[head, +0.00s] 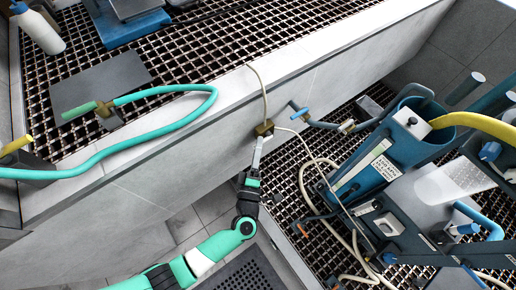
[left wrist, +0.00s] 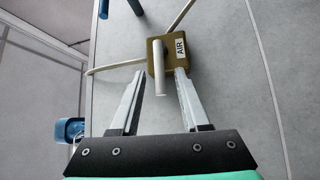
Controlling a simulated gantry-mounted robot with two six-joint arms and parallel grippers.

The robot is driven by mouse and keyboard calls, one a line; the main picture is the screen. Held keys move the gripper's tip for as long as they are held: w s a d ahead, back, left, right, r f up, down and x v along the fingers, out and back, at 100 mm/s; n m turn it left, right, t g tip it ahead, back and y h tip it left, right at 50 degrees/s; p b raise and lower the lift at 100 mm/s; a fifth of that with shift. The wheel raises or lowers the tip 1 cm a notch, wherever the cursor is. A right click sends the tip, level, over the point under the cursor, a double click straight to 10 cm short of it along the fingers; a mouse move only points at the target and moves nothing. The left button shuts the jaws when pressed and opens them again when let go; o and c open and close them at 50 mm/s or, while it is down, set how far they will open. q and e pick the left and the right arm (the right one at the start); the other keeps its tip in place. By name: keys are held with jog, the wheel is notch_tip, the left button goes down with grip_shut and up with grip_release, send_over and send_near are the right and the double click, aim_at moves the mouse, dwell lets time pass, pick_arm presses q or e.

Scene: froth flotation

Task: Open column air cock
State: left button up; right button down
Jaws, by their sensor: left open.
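The column air cock (head: 264,129) is a small brass block on the pale wall below the ledge. In the left wrist view the cock (left wrist: 176,60) carries a white "AIR" label and a pale lever (left wrist: 159,68) that sticks out toward the camera. Thin cream tubing joins the block. My left gripper (head: 260,146) is at the cock from below. In the left wrist view my left gripper (left wrist: 160,75) is open, with one finger on each side of the lever. A gap shows beside the lever; I cannot tell exact depth. My right gripper is not in view.
The blue flotation machine (head: 360,165) with a yellow hose (head: 480,122) stands right on a metal grid. A cream hose (head: 304,178) loops near it. A blue-handled valve (head: 300,110) is right of the cock. A teal hose (head: 208,108) hangs over the ledge (head: 325,45).

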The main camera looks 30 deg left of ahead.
pick_arm(q)
grip_shut()
dwell(1.4)
